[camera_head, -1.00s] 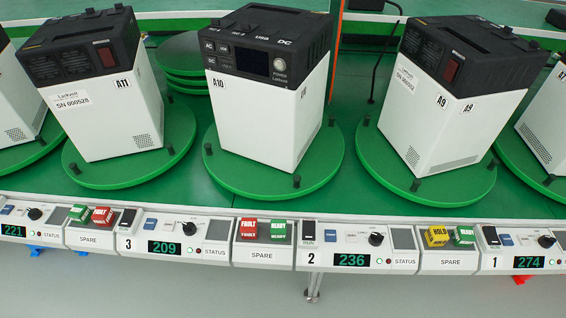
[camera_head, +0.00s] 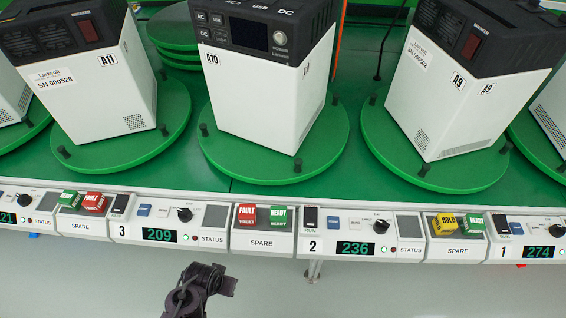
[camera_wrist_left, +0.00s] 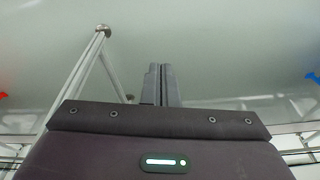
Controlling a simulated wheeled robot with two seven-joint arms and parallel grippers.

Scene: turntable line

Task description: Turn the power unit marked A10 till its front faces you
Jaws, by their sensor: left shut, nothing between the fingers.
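The power unit marked A10 (camera_head: 262,100) is a white box with a black top. It stands on a round green turntable (camera_head: 240,170). Its front, with a dark display, buttons and a round power knob, is visible and turned slightly to the left. A white side face shows at its right. My left gripper (camera_head: 226,280) is low in the head view, in front of and below the panel row, apart from it. In the left wrist view its two fingers (camera_wrist_left: 160,85) are shut together with nothing between them. My right gripper is not in view.
Units marked A11 (camera_head: 105,100) and A9 (camera_head: 455,100) stand on turntables at either side. A control panel (camera_head: 345,248) numbered 2, reading 236, has a RUN switch and a black knob (camera_head: 381,226). FAULT (camera_head: 246,215) and READY (camera_head: 280,217) blocks sit on a SPARE panel. Floor space in front is clear.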

